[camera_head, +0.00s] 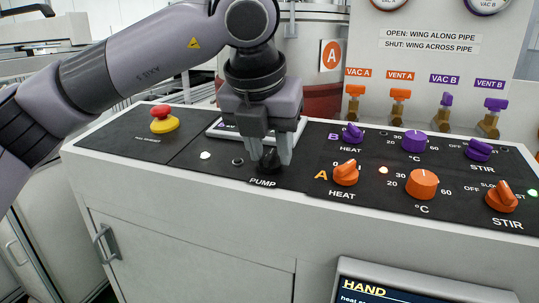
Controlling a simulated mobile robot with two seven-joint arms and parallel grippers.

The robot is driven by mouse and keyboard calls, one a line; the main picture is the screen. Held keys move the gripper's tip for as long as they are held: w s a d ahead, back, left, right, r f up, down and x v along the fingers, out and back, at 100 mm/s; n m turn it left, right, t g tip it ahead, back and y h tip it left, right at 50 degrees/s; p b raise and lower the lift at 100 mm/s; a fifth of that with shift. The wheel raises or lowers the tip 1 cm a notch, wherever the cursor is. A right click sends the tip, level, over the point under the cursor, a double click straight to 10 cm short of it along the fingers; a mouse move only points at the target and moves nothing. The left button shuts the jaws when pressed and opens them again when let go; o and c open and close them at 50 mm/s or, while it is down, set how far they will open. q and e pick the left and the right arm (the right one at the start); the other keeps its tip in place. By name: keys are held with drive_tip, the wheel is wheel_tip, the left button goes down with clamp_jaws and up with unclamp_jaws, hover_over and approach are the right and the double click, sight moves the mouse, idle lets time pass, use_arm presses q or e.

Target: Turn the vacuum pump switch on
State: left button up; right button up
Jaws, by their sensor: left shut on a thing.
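The vacuum pump switch (270,161) is a black rotary knob on the dark control panel, just above the PUMP label. My left gripper (270,157) comes down over it from above, with its fingers around the knob, shut on it. The fingers and the gripper body hide part of the knob, so which way it points is hard to tell. A small white lamp (205,155) is left of the knob, with a dark round fitting (238,161) between them. My right gripper is not in view.
A red and yellow emergency button (164,121) stands at the panel's left. Orange HEAT (346,173) and °C (422,184) knobs and purple knobs (413,141) are to the right. Valves (400,100) stand behind. A display (400,290) juts out below the panel's front edge.

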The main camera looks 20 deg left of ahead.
use_arm(q)
drive_tip(key=m, duration=0.2)
drive_tip(key=shift+m+h, duration=0.4)
drive_tip(key=shift+d+m+h, duration=0.1)
drive_tip(key=shift+m+h, duration=0.2)
drive_tip(key=shift+m, duration=1.3)
drive_tip(key=shift+m+g, duration=0.3)
drive_tip(key=o, duration=1)
drive_tip(key=shift+o, duration=0.2)
drive_tip(key=shift+r, duration=0.1)
drive_tip(key=v, duration=0.7)
drive_tip(key=shift+s, duration=0.1)
